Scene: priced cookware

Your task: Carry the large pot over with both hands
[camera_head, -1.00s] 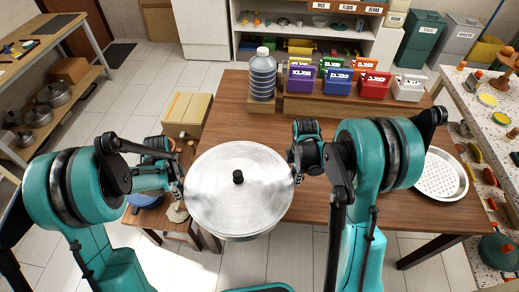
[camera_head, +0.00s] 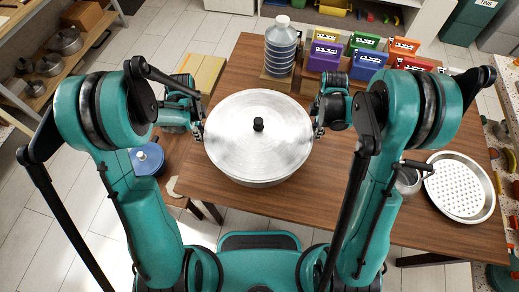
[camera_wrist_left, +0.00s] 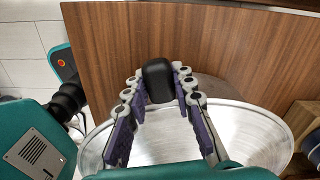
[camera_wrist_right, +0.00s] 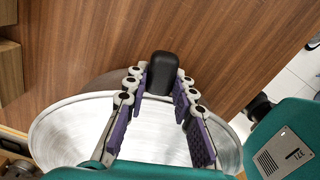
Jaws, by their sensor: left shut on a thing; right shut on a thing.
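The large pot (camera_head: 258,155) is silver with a flat lid and a black knob (camera_head: 258,124). In the head view it appears level, over the near left part of the wooden table; whether it touches the table I cannot tell. My left gripper (camera_head: 199,132) is at its left side and my right gripper (camera_head: 318,130) at its right side. In the left wrist view the left gripper (camera_wrist_left: 159,88) is shut on a black side handle (camera_wrist_left: 157,78). In the right wrist view the right gripper (camera_wrist_right: 162,85) is shut on the other black handle (camera_wrist_right: 163,70).
A ribbed bottle (camera_head: 281,48) and several coloured boxes (camera_head: 368,58) stand along the table's far edge. A perforated metal tray (camera_head: 460,186) and a small metal container (camera_head: 408,181) are at the right. The wooden table (camera_head: 350,200) is bare right of the pot. Shelves stand at left.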

